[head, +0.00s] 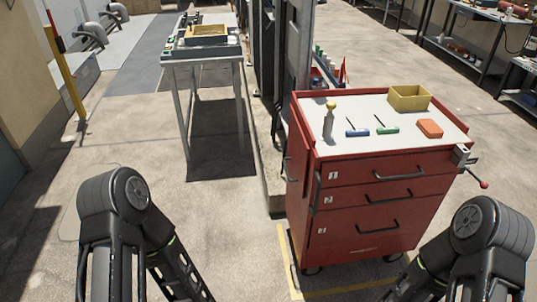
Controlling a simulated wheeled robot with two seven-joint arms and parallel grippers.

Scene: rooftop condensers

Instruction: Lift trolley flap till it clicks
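The red trolley (365,205) stands on the floor right of the middle. It has a pale top and three drawers numbered 1, 2 and 3, all looking shut. I cannot make out a separate flap on it for certain; its right side is hidden from this angle. A small vise-like fitting with a red-knobbed bar (466,160) is at its front right corner. My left arm shows at the lower left and my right arm at the lower right, in front of the trolley. Neither gripper's fingers are in view.
On the trolley top are a spray bottle (329,120), a yellow bin (409,98), an orange block (429,128), and blue (357,133) and green (387,130) tools. A metal table (202,54) stands behind left, shelving (472,50) behind right. Floor at left is clear.

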